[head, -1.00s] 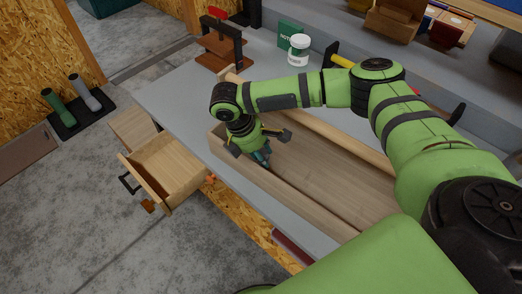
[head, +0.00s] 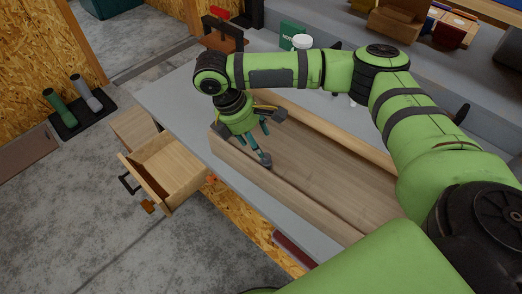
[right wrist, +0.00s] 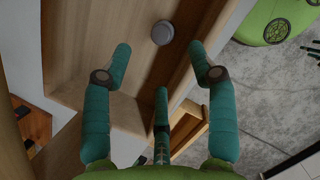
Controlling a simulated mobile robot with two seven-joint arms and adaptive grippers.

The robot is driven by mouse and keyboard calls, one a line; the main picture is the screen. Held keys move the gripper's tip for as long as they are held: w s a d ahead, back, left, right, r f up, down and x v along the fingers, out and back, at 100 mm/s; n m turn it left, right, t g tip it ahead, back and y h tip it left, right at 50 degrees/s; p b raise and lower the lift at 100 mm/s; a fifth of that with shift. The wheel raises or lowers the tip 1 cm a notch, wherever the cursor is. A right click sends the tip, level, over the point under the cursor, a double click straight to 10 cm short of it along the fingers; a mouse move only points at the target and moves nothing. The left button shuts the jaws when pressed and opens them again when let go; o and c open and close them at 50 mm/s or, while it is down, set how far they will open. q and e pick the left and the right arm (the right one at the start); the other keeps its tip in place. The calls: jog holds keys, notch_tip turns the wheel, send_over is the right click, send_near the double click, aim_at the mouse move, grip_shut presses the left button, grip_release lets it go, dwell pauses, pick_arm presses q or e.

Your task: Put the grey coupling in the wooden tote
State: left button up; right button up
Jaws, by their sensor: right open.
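The wooden tote (head: 345,215) is a long open box on the grey bench. My right gripper (head: 252,140) is over its left end, fingers pointing down, spread and empty. In the right wrist view, the grey coupling (right wrist: 162,32) shows as a small round grey piece on the floor of the tote (right wrist: 85,45), apart from the fingertips (right wrist: 160,62). I cannot make out the coupling in the head view, where the gripper may hide it. Dark fingers at the right edge of the right wrist view may be my left gripper (right wrist: 313,50); their state is unclear.
An open wooden drawer (head: 172,168) juts out at the bench's left. A red-handled clamp (head: 222,35), a green box (head: 292,34) and a white tub (head: 302,42) stand behind the tote.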

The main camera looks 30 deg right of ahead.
jog(key=v, duration=0.6)
jog(key=shift+b, duration=0.35)
